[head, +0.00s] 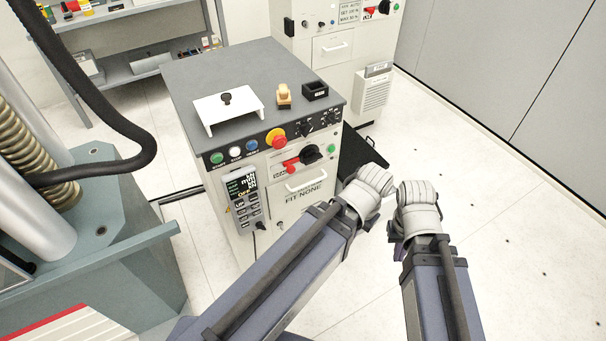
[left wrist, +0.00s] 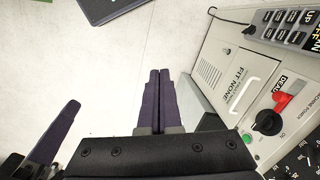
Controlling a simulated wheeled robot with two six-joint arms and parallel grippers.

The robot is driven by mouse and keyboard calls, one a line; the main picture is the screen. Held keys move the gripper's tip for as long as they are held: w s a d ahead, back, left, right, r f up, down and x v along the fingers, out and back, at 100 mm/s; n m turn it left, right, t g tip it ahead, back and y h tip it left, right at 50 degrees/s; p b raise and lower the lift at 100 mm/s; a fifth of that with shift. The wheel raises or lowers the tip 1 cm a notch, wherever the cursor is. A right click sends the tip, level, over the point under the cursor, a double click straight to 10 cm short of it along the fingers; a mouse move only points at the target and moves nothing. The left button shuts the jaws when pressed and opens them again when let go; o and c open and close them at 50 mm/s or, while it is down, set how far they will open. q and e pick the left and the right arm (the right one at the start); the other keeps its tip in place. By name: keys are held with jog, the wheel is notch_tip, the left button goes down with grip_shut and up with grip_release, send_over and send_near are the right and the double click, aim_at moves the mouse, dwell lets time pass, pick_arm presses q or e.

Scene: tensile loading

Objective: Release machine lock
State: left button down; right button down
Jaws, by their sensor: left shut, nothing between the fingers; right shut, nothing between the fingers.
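A red lock piece (head: 291,162) sits on a white plate beside a black rotary knob (head: 311,154) on the front of the grey-topped control cabinet (head: 190,72). In the left wrist view the red piece (left wrist: 283,99) and the black knob (left wrist: 268,122) are at the right. My left gripper (left wrist: 159,72) is shut and empty, apart from the panel, to its left in that view. In the head view its fingers are hidden behind its wrist. My right gripper (head: 396,243) is shut and empty, right of the cabinet; its fingers are mostly hidden by the wrist.
A red emergency button (head: 276,138) and other buttons line the panel above the lock. A white handle (head: 305,183) and a keypad display (head: 243,190) are below. A second cabinet (head: 330,50) stands behind. A testing machine (head: 100,235) is left. Floor at right is clear.

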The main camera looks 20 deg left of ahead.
pick_arm(q)
jog(key=w+a+f+n+t+y+b, duration=0.1)
jog(key=w+a+f+b, duration=0.25)
jog(key=f+b, duration=0.55)
jog(key=w+a+f+n+y+b, duration=0.1)
jog(key=w+a+f+b, duration=0.3)
jog(key=f+b, duration=0.55)
jog(key=w+a+f+n+t+b, duration=0.1)
jog(key=w+a+f+b, duration=0.1)
jog(key=a+f+b, duration=0.55)
jog(key=w+d+r+t+y, duration=0.1)
jog(key=w+r+t+y, duration=0.5)
jog(key=w+r+y, duration=0.5)
jog(key=w+r, duration=0.3)
jog(key=r, duration=0.2)
jog(key=shift+w+d+r+b, duration=0.15)
jog(key=shift+w+r+b, duration=0.05)
jog(key=shift+w+b, duration=0.15)
